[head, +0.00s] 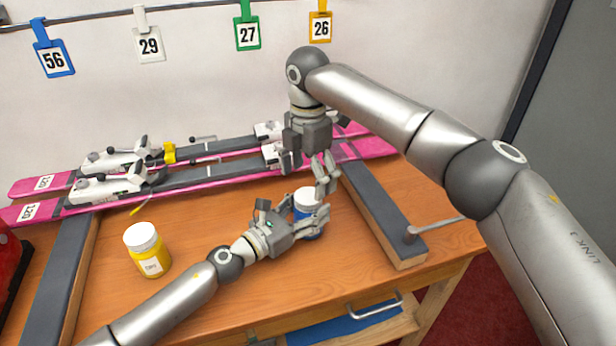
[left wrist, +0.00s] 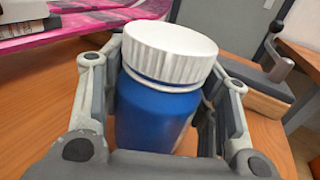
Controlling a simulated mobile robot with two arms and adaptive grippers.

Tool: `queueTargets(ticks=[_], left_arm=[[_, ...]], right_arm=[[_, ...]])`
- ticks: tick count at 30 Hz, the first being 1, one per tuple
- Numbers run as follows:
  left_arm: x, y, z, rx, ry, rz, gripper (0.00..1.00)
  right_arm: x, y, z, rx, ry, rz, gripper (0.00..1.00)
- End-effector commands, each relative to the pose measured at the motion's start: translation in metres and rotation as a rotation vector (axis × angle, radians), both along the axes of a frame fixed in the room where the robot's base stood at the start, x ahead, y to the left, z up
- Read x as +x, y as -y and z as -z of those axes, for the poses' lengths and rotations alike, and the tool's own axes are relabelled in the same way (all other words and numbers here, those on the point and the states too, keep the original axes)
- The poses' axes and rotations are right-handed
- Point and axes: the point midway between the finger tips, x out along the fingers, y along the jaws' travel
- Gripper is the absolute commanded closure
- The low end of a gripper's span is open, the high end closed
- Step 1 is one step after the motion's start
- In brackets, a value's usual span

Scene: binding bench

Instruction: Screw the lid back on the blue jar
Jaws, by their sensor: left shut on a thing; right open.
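The blue jar (head: 301,214) stands upright on the wooden bench, partly hidden by my left gripper (head: 309,214). That gripper is shut on the jar's body, with one finger on each side, as the left wrist view shows on the blue wall (left wrist: 150,112). A white ribbed lid (head: 306,196) sits on top of the jar. It also shows in the left wrist view (left wrist: 170,48), where I cannot tell how tight it is. My right gripper (head: 320,178) is open and points down just above the lid, apparently holding nothing.
A yellow jar with a white lid (head: 147,252) stands at the left. Pink skis (head: 50,207) lie along the back. Dark-topped bench bars (head: 375,205) flank the work area, the right one with a grey crank (head: 432,231). The bench front is clear.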

Motion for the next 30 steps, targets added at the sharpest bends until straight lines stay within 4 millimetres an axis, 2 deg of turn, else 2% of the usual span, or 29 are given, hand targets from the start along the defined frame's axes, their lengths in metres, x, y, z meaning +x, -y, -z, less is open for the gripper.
queueTargets(ticks=[3, 13, 17, 30], left_arm=[[0.000, 0.000, 0.000, -0.001, 0.001, 0.000, 1.00], [0.000, 0.000, -0.001, -0.001, 0.001, 0.000, 1.00], [0.000, 0.000, -0.001, -0.001, 0.001, 0.000, 1.00], [0.000, 0.000, 0.000, -0.001, 0.001, 0.000, 1.00]], right_arm=[[0.000, 0.000, 0.000, 0.000, 0.000, 0.000, 0.00], [0.000, 0.000, 0.000, 0.000, 0.000, 0.001, 0.00], [0.000, 0.000, -0.009, 0.000, 0.001, 0.000, 0.00], [0.001, -0.001, -0.096, 0.001, 0.002, 0.002, 0.00]])
